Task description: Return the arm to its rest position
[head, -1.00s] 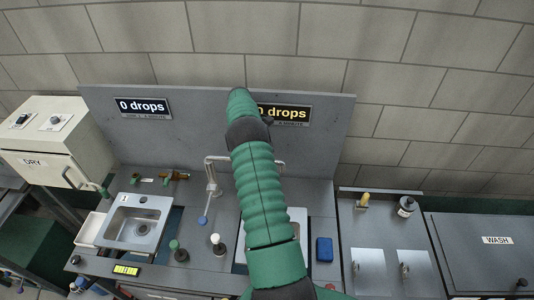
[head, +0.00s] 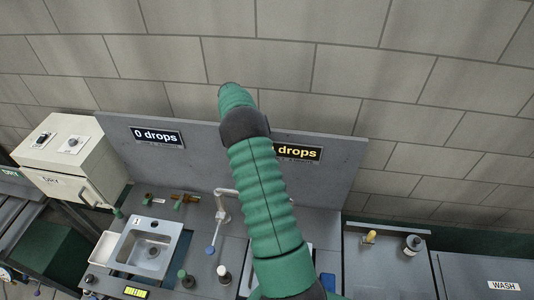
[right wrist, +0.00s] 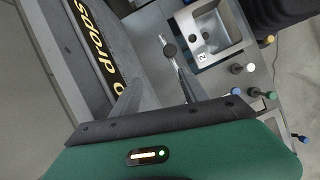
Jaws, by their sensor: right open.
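My right arm (head: 268,195), green and ribbed, rises from the bottom of the head view and covers part of the right drop display. Its gripper is not visible there. In the right wrist view my right gripper (right wrist: 158,92) has its two dark fingers spread apart with nothing seen between them. Beyond the fingers are a tap (right wrist: 172,52) and a steel sink (right wrist: 214,32) marked 2. My left gripper is in neither view.
A grey back panel (head: 225,150) carries a "0 drops" display (head: 157,137). Sink 1 (head: 150,245) is at the left, below a cream DRY box (head: 72,160). A tap (head: 222,215) stands left of my arm. A WASH lid (head: 490,275) is at the right.

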